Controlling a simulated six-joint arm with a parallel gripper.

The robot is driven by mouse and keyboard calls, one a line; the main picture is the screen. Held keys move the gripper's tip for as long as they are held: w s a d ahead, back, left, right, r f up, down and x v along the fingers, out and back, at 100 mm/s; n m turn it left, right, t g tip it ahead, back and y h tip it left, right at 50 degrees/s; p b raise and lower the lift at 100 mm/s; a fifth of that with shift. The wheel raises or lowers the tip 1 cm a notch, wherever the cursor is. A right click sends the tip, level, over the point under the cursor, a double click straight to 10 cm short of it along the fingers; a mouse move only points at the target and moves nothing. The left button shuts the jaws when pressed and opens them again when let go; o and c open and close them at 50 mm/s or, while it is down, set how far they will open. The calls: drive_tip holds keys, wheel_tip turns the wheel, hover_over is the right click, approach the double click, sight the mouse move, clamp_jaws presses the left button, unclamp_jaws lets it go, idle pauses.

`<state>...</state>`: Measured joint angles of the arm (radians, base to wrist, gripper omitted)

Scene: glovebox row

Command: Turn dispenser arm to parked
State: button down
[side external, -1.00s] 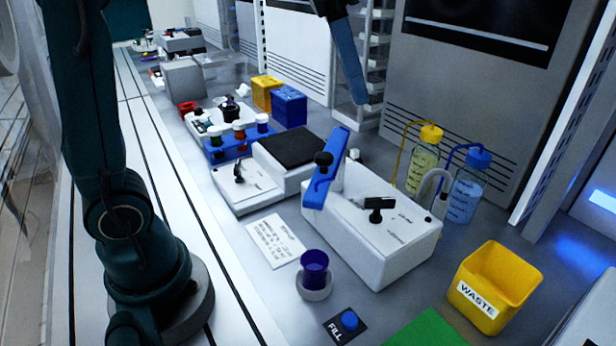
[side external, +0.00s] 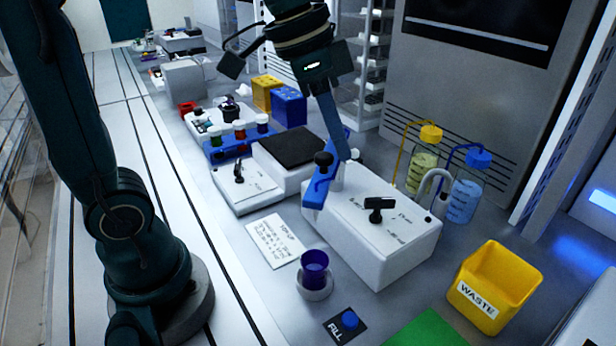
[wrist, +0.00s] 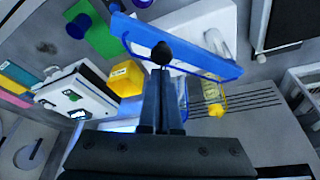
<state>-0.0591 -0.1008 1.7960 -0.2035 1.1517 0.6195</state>
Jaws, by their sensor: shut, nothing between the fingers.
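The dispenser arm is a blue bar (side external: 319,186) with a black knob (side external: 323,159), mounted on top of a white dispenser box (side external: 350,235). The blue bar also crosses the upper part of the wrist view (wrist: 190,50). My gripper (side external: 346,157) is shut and empty, its slim fingers pointing down behind the knob and beside the bar. In the wrist view my gripper (wrist: 163,75) has its fingertips close to the black knob; I cannot tell whether they touch the bar. A black handle (side external: 379,205) stands on the box top, with small print near it that I cannot read.
A purple cup (side external: 314,268) sits in a round holder in front of the box. A blue FILL button (side external: 349,320) and a yellow WASTE bin (side external: 495,287) are nearby. Yellow-capped (side external: 424,155) and blue-capped (side external: 469,190) bottles with tubes stand behind. A tube rack (side external: 238,141) is at left.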

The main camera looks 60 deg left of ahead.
drive_tip(key=shift+a, duration=0.1)
idle(0.3)
drive_tip(key=shift+s+a+m, duration=0.15)
drive_tip(key=shift+s+m, duration=0.1)
drive_tip(key=shift+m, duration=0.05)
drive_tip(key=shift+s+a+m, duration=0.15)
drive_tip(key=shift+m, duration=0.15)
drive_tip(key=shift+s+a+m+h, duration=0.4)
drive_tip(key=shift+s+a+m, duration=0.2)
drive_tip(key=shift+m, duration=0.2)
drive_tip(key=s+a+m+g+h, duration=0.1)
drive_tip(key=a+m+g, duration=0.1)
drive_tip(key=a+m, duration=0.4)
drive_tip(key=shift+s+a+m+g, duration=0.2)
drive_tip(key=shift+a+m+g, duration=0.15)
drive_tip(key=shift+a, duration=1.7)
drive_tip(key=shift+r, duration=0.1)
